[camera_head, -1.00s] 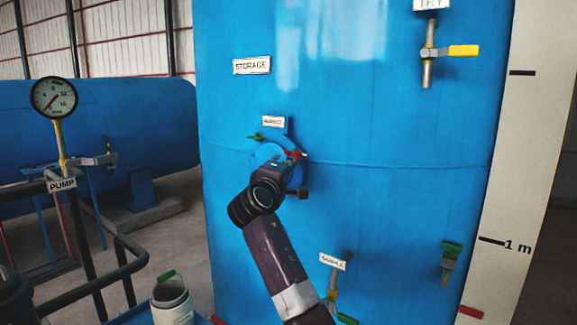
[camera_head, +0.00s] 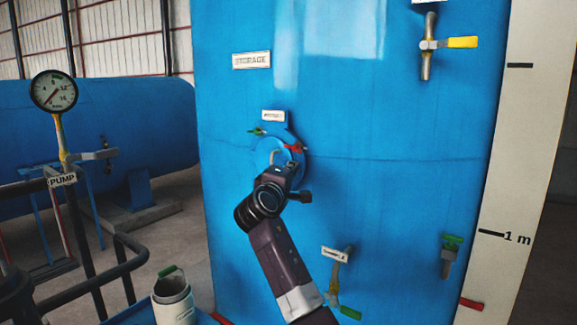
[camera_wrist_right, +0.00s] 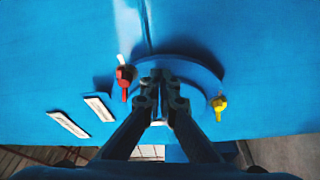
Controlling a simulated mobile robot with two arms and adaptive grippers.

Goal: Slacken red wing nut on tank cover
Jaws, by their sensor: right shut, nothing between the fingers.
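The round blue tank cover (camera_head: 264,152) sits on the front of the large blue tank. The red wing nut (camera_head: 295,147) is at its upper right edge and a green wing nut (camera_head: 256,131) at its upper left. In the wrist view the red wing nut (camera_wrist_right: 125,78) is left of my fingers and a yellow wing nut (camera_wrist_right: 219,104) is right of them. My right gripper (camera_wrist_right: 161,85) is shut and empty in front of the cover, apart from the red nut. My wrist hides the cover's lower part in the head view. My left gripper is out of view.
A label (camera_head: 273,116) is above the cover. A yellow-handled valve (camera_head: 461,42) is at the upper right, and green-handled valves (camera_head: 452,240) are lower down. A pressure gauge (camera_head: 54,91), black rails and a white canister (camera_head: 173,302) stand at the left.

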